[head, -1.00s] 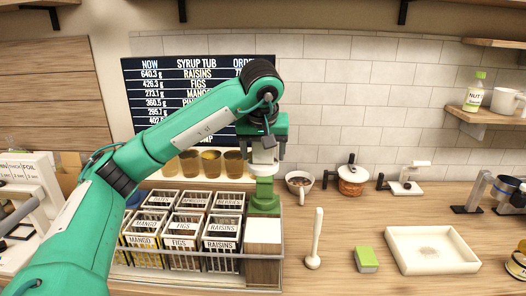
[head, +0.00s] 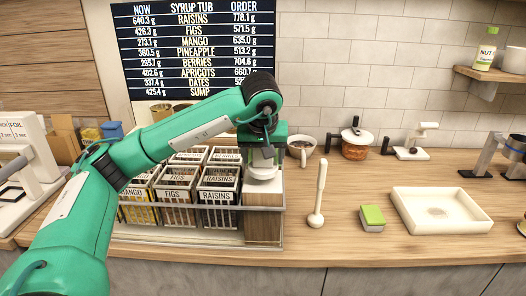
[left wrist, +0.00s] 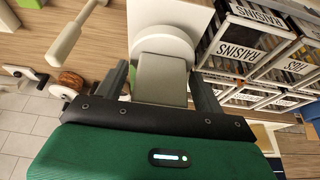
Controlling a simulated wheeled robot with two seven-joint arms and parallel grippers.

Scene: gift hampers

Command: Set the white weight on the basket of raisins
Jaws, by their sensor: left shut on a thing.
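The white weight (head: 263,172) has a round disc and a pale handle. My left gripper (head: 262,156) is shut on its handle; in the left wrist view, the handle (left wrist: 162,80) sits between the fingers. The disc is at the white-topped wooden block (head: 263,219) at the rack's right end; I cannot tell whether it touches. The front basket of raisins (head: 218,196) stands just left of the block, and its label also shows in the left wrist view (left wrist: 237,55). My right gripper is out of view.
Baskets labelled figs (head: 174,194) and mango (head: 133,193) stand left in the metal rack. A white pestle-like tool (head: 318,198), a green-topped block (head: 372,218) and a white tray (head: 440,211) lie to the right.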

